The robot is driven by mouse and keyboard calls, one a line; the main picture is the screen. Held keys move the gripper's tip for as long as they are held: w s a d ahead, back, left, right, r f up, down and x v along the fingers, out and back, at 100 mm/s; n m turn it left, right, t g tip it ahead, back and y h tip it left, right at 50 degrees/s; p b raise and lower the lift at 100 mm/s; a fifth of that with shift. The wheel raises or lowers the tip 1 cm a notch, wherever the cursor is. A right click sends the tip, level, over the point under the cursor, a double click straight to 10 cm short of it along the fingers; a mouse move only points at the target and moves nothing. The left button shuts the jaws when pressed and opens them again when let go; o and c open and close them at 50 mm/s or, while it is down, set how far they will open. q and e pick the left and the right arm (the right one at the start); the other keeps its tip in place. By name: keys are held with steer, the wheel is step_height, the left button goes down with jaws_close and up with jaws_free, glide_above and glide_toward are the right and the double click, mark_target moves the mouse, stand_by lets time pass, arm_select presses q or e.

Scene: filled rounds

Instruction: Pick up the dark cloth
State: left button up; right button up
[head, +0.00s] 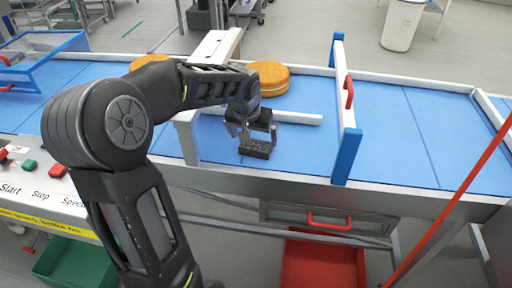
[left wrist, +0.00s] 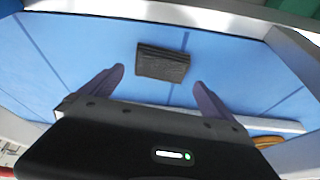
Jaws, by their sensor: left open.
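The dark cloth (head: 256,149) is a small, dark, folded rectangle lying on the blue belt near its front edge. It also shows in the left wrist view (left wrist: 162,63), just beyond my fingertips and between their lines. My left gripper (head: 256,138) is above the cloth, with its fingers pointing down on either side. In the left wrist view my left gripper (left wrist: 158,76) is open, with nothing between the fingers. I cannot tell the exact gap between the fingertips and the cloth. My right gripper is not in view.
Round orange-brown stacked pieces (head: 270,78) sit behind the gripper on the belt. A white bar (head: 290,118) lies beside the gripper. A white and blue frame (head: 345,110) with a red handle stands to the right. The belt (head: 395,130) beyond it is clear.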

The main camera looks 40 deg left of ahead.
mark_target(256, 144)
arm_select(q)
steer(key=shift+w+f, duration=0.1)
steer(key=shift+f, duration=0.2)
steer(key=p+x, duration=0.1)
steer(key=x, duration=0.3)
steer(key=shift+w+a+f, duration=0.1)
steer(key=shift+w+f, duration=0.1)
steer(key=shift+f, duration=0.05)
steer(key=shift+c, duration=0.3)
steer(key=c, duration=1.3)
steer(key=shift+o, duration=0.2)
steer(key=shift+r, duration=0.1)
